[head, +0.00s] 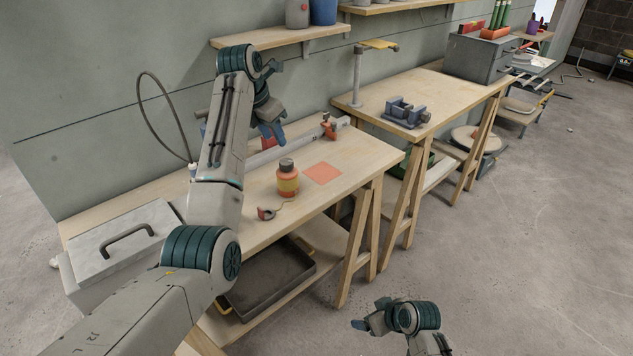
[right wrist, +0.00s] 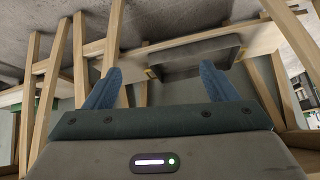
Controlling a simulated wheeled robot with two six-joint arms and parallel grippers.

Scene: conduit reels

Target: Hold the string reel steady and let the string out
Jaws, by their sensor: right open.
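A small dark-and-orange reel (head: 266,213) lies near the front edge of the near workbench (head: 225,228) in the head view. A thin line seems to run from it to the right across the bench top. My left gripper (head: 271,131) hangs over the back of the bench, above and apart from the reel; I cannot tell whether its blue fingers are open or shut. My right gripper (head: 370,318) is low in front of the benches, over the floor. In the right wrist view its two blue fingers (right wrist: 160,88) are wide apart with nothing between them.
Behind the reel stands an orange bottle (head: 288,180) with a dark cap, beside a flat orange-red square (head: 323,173). A grey toolbox (head: 122,240) is at the left. A dark tray (head: 268,282) rests on the lower shelf. The second bench holds a vise (head: 407,113).

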